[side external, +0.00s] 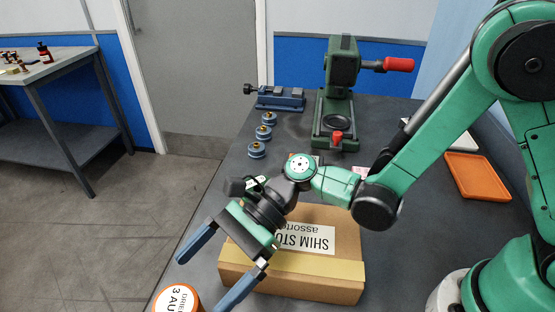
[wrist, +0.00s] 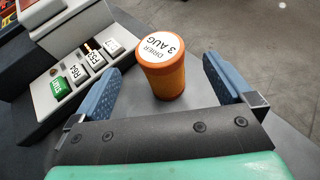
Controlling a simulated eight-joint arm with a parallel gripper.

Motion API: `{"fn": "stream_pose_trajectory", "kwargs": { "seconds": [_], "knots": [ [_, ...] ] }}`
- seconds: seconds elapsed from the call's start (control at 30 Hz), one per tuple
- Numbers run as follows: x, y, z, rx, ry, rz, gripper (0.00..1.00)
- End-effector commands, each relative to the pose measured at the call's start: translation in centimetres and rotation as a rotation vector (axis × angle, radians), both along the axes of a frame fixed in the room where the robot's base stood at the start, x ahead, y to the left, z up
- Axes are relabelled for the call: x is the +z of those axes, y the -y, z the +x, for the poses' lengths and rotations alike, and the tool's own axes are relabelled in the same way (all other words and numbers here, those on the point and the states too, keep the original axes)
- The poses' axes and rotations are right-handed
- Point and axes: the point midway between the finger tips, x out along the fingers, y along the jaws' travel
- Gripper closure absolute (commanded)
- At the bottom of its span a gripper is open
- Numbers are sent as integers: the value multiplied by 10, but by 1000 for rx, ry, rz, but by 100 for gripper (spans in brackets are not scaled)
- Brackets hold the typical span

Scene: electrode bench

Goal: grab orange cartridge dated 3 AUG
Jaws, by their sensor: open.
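The orange cartridge (wrist: 163,80) is a round canister with a white lid label reading "DRIER 3 AUG". In the wrist view it stands upright on the grey bench, ahead of and between my two blue fingers. In the side view only the top of the orange cartridge (side external: 192,296) shows at the bottom edge, cut off by the frame. My gripper (side external: 222,262) is open and empty, with its fingers spread wide above and near the cartridge. In the wrist view my gripper (wrist: 170,95) has a finger on each side, and neither visibly touches the cartridge.
A cardboard box (side external: 345,275) marked "SHIM STO..." lies beneath and beside my wrist. A console with labelled keys (wrist: 80,68) stands left of the cartridge. A green press (side external: 340,100), blue vise (side external: 280,98), blue spools (side external: 263,132) and orange tray (side external: 477,176) are farther back.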

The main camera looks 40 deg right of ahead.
Motion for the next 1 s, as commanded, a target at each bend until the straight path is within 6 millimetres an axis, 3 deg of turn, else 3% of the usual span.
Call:
{"fn": "stream_pose_trajectory", "kwargs": {
  "seconds": [0.4, 0.77, 1.0],
  "knots": [
    [-21, -44, -7, 3, 0, 0, 0],
    [-24, -51, -8, 0, 1, -1, 0],
    [-24, -51, -8, -1, 1, -1, 65]
  ]
}}
